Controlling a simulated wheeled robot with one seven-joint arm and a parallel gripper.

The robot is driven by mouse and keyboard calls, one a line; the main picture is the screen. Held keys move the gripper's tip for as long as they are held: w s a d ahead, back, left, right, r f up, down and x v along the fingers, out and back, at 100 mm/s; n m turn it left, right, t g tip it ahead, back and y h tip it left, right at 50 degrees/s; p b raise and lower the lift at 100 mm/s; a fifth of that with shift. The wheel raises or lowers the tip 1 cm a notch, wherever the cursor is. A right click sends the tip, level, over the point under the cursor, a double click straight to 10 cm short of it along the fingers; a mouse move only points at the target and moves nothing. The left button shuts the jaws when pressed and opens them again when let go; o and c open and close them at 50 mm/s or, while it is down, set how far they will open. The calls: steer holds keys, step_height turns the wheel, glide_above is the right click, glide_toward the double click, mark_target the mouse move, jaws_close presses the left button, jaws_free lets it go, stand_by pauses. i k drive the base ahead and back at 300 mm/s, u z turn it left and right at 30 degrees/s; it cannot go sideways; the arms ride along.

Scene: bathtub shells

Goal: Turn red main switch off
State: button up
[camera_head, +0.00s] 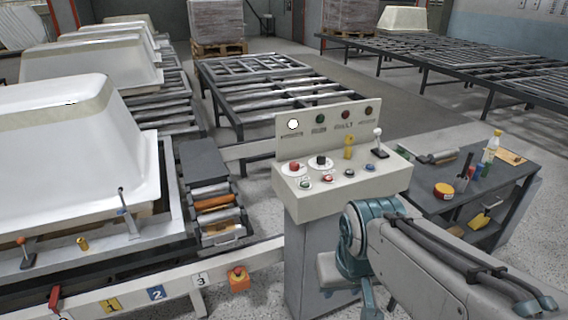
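A grey control cabinet (310,250) stands in the middle of the view, with a pale sloped panel and an upright back plate. On the panel's left is a red rotary knob (293,167) on a round white plate; its exact setting is too small to read. A similar black knob (320,163) sits just right of it. My arm reaches in from the lower right, its teal joint in front of the cabinet's right side, below the panel. My gripper's fingers do not show.
The panel also has a yellow knob (348,151), a lever (378,141) and several push buttons. A dark workbench (442,206) with a bottle (490,147) stands right. A roller frame with white tub shells (65,160) and an orange stop box (238,279) is left.

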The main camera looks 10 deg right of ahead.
mark_target(293, 166)
steer(key=k, duration=0.65)
steer(key=z, duration=0.55)
steer(key=i, duration=1.75)
steer(key=u, duration=0.55)
